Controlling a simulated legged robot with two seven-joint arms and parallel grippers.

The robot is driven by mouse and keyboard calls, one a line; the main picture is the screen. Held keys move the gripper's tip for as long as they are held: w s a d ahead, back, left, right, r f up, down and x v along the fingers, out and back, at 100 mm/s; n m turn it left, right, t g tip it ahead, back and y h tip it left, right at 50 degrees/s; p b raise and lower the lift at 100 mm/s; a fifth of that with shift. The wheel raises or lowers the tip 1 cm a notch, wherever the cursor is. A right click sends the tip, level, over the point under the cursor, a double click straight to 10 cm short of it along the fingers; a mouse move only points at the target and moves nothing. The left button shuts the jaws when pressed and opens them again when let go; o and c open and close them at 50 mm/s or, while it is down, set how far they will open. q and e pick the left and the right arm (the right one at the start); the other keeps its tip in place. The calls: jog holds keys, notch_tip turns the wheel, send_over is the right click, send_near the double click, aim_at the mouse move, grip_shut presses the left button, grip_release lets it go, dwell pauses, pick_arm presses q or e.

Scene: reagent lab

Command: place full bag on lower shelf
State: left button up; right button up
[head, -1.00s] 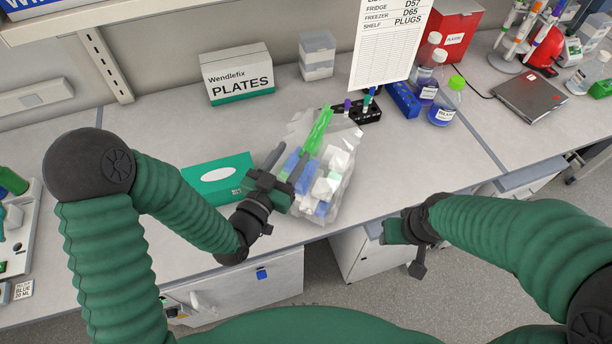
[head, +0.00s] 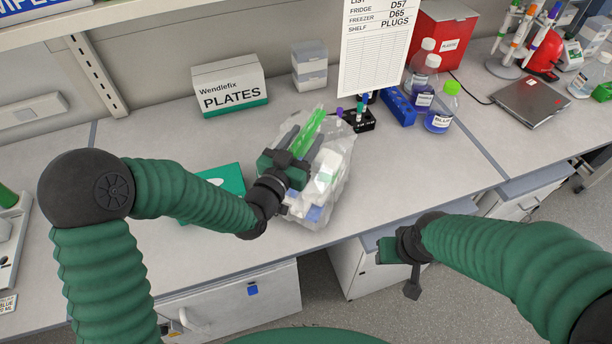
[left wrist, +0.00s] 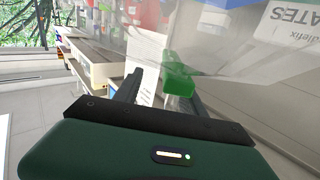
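The full bag (head: 340,165) is clear plastic with white and blue items inside. It sits upright on the bench, with a long green clip (head: 312,128) along its top. My left gripper (head: 302,140) is over the bag, with its two fingers apart on either side of the clip. In the left wrist view the fingers (left wrist: 160,88) are spread, with the green clip (left wrist: 180,78) nearer the right finger and clear film above. My right gripper (head: 386,250) is off the bench's front edge, away from the bag; its fingers do not show clearly.
A wall shelf edge (head: 120,22) runs along the top left; no lower shelf is clearly seen. A Plates box (head: 230,88), a green tissue box (head: 226,178), a dark tube rack (head: 362,120) and a hanging list (head: 375,60) stand around the bag.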

pick_arm(q)
jog(key=shift+a, duration=0.1)
jog(key=shift+c, duration=1.3)
jog(key=a, duration=0.4)
jog(key=shift+a, duration=0.15)
grip_shut()
jog(key=shift+d, duration=1.55)
jog(key=shift+a, duration=1)
jog(key=shift+d, duration=0.45)
jog(key=shift+d+r, duration=0.1)
pick_arm(e)
jog(key=shift+w+a+r, duration=0.1)
jog(key=shift+a+r, duration=0.05)
jog(key=shift+a, duration=0.85)
